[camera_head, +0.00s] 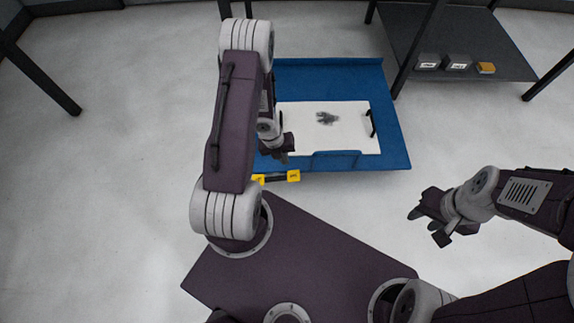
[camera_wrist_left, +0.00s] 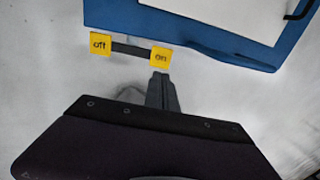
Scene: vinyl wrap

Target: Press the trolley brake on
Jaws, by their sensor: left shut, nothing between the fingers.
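The blue trolley (camera_head: 395,130) stands on the floor ahead. Its brake bar (camera_head: 276,178) sticks out at the near edge, with a yellow pad at each end. In the left wrist view the left pad (camera_wrist_left: 100,43) reads "off" and the right pad (camera_wrist_left: 161,57) reads "on". My left gripper (camera_head: 284,158) is shut and empty near the bar. In the left wrist view its fingertips (camera_wrist_left: 160,76) are at the lower edge of the "on" pad; I cannot tell whether they touch. My right gripper (camera_head: 427,226) is open and empty, to the right of the trolley.
A dark shelf (camera_head: 480,35) at the back right holds two grey boxes and an orange one. Dark posts stand at left and right. The pale floor (camera_head: 110,180) at the left is clear.

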